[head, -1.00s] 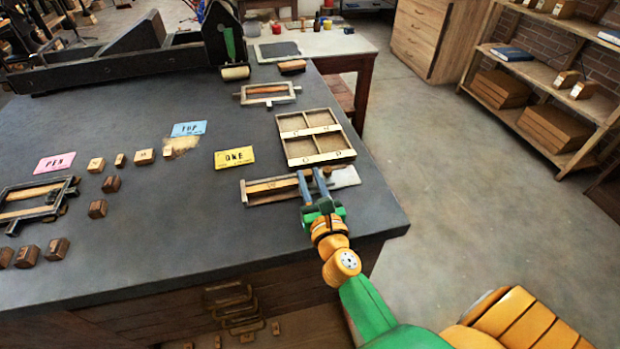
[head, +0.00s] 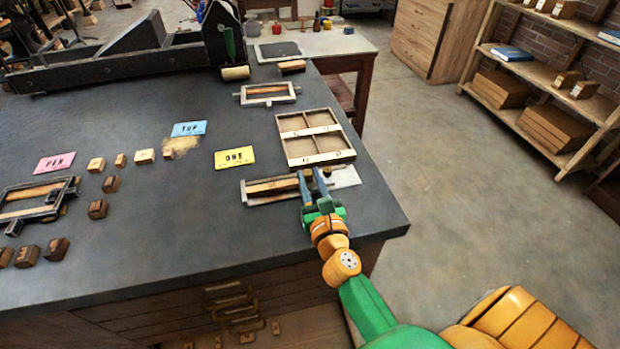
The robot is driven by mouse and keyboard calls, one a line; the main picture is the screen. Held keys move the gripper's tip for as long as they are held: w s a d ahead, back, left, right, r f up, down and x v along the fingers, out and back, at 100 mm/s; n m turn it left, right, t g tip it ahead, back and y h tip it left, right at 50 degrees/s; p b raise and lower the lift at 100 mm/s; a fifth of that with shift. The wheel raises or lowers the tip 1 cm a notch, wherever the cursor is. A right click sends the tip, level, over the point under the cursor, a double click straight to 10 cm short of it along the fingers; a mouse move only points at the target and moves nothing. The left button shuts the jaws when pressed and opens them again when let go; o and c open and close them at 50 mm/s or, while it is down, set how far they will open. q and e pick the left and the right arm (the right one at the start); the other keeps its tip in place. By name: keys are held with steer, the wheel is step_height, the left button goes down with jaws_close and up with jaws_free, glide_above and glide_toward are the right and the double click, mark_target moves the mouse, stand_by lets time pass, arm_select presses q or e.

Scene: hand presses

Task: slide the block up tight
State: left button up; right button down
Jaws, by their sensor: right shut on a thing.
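A metal composing stick (head: 257,199) with a wooden strip (head: 272,186) in it lies near the front right of the dark bench top. A pale flat plate (head: 345,177) shows at its right end. My right gripper (head: 314,179) points down at the right part of the stick, at the strip's right end. Its blue-grey fingers are shut on a small block, which they mostly hide. I cannot tell whether the block touches the strip. My left gripper is out of view.
A divided wooden tray (head: 316,160) lies just behind the stick. A yellow card (head: 234,157), a blue card (head: 188,129) and a pink card (head: 55,162) lie to the left with several small wooden blocks. A metal frame (head: 38,212) sits far left. The front middle is clear.

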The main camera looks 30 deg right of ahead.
steer(key=shift+a, duration=0.2)
steer(key=c, duration=0.9)
jaws_free()
steer(key=shift+w, duration=0.1)
steer(key=b+v, duration=0.1)
steer(key=v, duration=0.6)
